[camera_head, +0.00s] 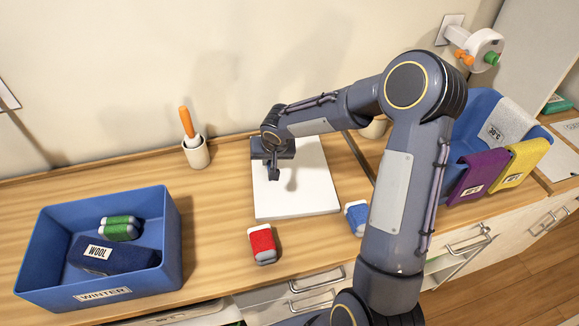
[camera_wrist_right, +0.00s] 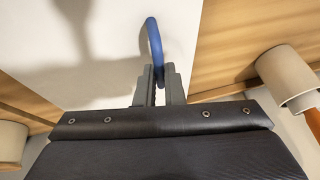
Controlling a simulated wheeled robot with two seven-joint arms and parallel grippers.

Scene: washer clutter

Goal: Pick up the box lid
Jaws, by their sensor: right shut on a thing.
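The box lid (camera_head: 312,197) is a flat white panel at the middle of the wooden counter. In the right wrist view its white face (camera_wrist_right: 105,60) fills the upper left, with a blue loop handle (camera_wrist_right: 154,48) near its edge. My right gripper (camera_head: 274,172) is over the lid's left side. In the wrist view the right gripper (camera_wrist_right: 160,78) is shut on the blue handle, which stands between its fingers. I cannot tell whether the lid touches the counter. My left gripper is not in view.
A blue WINTER bin (camera_head: 165,235) with a green-and-white block and dark WOOL cloth stands at left. A cup (camera_head: 196,153) with an orange-handled tool stands behind. Red (camera_head: 262,244) and blue (camera_head: 356,216) blocks lie in front. A blue bin (camera_head: 470,118) with cloths stands right.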

